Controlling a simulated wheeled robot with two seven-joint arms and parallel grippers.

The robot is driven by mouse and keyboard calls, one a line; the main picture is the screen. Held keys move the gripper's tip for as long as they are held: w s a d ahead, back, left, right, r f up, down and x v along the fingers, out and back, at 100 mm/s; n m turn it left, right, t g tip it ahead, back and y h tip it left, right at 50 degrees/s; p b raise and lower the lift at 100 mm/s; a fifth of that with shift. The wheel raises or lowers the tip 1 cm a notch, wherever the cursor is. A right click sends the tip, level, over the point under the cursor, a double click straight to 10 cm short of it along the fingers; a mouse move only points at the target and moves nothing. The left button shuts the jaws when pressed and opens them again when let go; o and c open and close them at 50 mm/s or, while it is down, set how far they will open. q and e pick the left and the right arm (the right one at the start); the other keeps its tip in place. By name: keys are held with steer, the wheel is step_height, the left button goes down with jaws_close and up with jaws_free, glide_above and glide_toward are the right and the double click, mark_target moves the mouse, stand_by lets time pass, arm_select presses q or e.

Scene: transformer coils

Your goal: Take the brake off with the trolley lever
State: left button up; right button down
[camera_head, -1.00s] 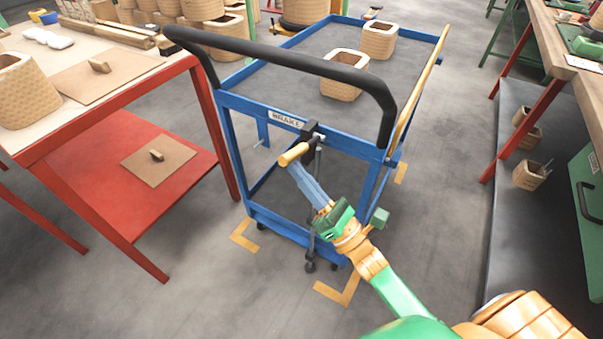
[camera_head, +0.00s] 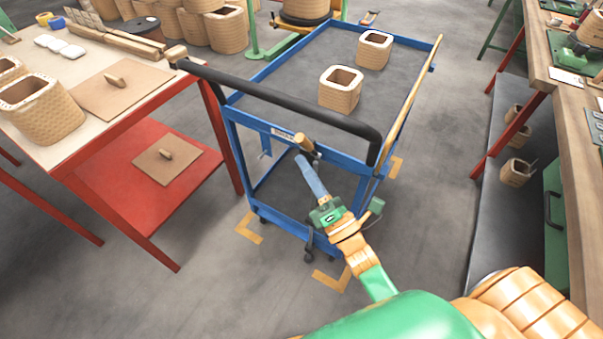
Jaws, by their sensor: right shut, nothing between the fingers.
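The blue trolley (camera_head: 245,125) stands ahead of me, with a black push handle (camera_head: 270,105) across its near end. The brake lever, with a tan-yellow grip (camera_head: 305,143), sits on the near end frame under the handle. Its grip points up and to the left. The brake label (camera_head: 283,133) beside it is partly hidden. My right gripper (camera_head: 301,160) is shut and empty, its blue fingers pointing up just below the lever grip. I cannot tell whether the fingertips touch it. My left gripper is out of view.
Two woven coils (camera_head: 341,90) stand on the trolley deck. A red-framed table (camera_head: 205,70) is close on the left; a bench (camera_head: 560,110) with a dark lower shelf is on the right. Yellow floor marks (camera_head: 330,280) lie by the trolley's near corners. Floor is free between trolley and bench.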

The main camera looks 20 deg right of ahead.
steer(key=w+d+r+m+g+h+p, duration=0.3)
steer(key=m+p, duration=0.4)
steer(key=p, duration=0.4)
step_height(320, 180, up, 2)
steer(key=shift+w+d+r+m, duration=0.15)
steer(key=shift+w+d+m, duration=0.15)
steer(key=shift+w+d, duration=0.65)
steer(key=shift+s+d, duration=0.2)
steer(key=shift+d, duration=0.25)
